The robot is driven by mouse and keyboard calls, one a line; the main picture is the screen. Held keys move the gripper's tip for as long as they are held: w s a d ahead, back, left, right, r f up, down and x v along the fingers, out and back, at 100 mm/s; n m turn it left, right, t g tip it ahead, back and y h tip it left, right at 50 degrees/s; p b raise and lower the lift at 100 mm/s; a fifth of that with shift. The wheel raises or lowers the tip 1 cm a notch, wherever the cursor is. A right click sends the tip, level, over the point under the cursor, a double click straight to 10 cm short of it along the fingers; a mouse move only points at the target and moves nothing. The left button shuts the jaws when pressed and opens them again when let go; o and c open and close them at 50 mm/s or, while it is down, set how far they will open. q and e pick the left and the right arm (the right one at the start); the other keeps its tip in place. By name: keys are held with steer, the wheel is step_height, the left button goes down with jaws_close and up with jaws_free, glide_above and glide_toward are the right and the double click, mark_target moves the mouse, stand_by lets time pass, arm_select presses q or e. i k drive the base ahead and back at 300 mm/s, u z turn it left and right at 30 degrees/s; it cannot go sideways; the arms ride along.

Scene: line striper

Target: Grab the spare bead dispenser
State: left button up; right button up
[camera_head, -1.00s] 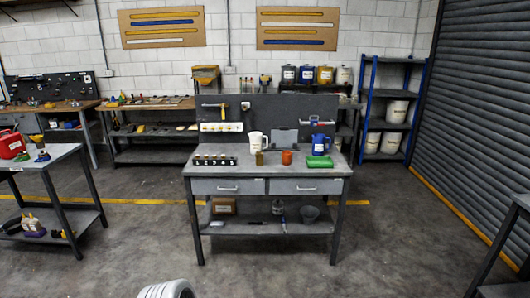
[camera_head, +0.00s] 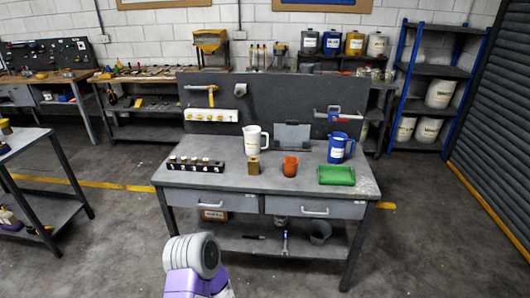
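No thing in view is clearly marked as the spare bead dispenser. A yellow hopper-shaped unit (camera_head: 211,42) stands at the back behind the grey workbench (camera_head: 230,176); I cannot tell whether it is the dispenser. On the bench top are a white jug (camera_head: 253,138), a small brass-coloured block (camera_head: 253,165), an orange cup (camera_head: 290,166), a blue jug (camera_head: 339,148), a green tray (camera_head: 336,175) and a black strip with several white-topped pieces (camera_head: 193,164). A purple and white part of my arm shows at the bottom, but neither gripper is in view.
The bench has two drawers and a lower shelf (camera_head: 262,242) with a box and a dark bowl (camera_head: 319,232). A blue rack (camera_head: 404,75) with white buckets stands right, by a shutter. A side table (camera_head: 20,142) stands left. Floor is clear between tables.

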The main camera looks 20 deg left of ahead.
mark_target(254, 166)
steer(key=i, duration=0.35)
steer(key=u, duration=2.35)
steer(key=i, duration=2.2)
steer(key=z, duration=1)
